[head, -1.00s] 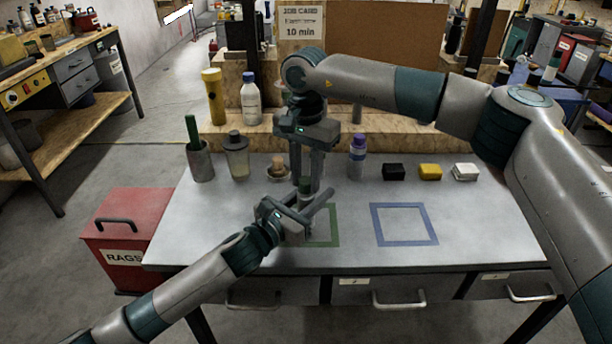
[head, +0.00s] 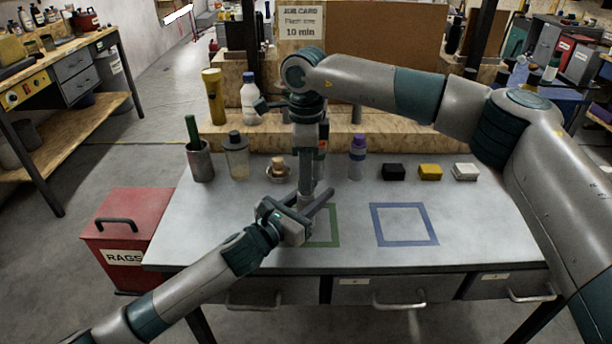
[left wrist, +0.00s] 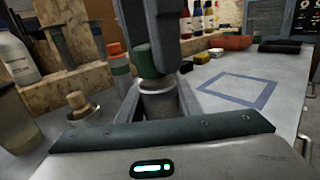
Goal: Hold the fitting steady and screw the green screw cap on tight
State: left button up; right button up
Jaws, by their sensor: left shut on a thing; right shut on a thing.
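The metal fitting (left wrist: 158,101) stands upright between the fingers of my left gripper (head: 311,203), which is shut on it low over the table. The green screw cap (left wrist: 148,62) sits at the top of the fitting in the left wrist view. My right gripper (head: 306,190) points straight down from above and is shut on the cap. In the left wrist view its dark fingers (left wrist: 158,40) flank the cap. In the head view the right gripper's fingers hide the cap and most of the fitting. I cannot tell how tight the cap is.
A green square outline (head: 336,240) and a blue one (head: 405,243) mark the table. Behind stand a cup with a green handle (head: 201,163), a grey-lidded jar (head: 236,158), a brush-like item (head: 278,171) and a purple-capped bottle (head: 357,160). The table's right front is clear.

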jog(key=m, duration=0.4)
jog(key=shift+r+m, duration=0.1)
jog(key=shift+m, duration=0.2)
jog(key=o, duration=1.2)
jog(key=shift+c, duration=1)
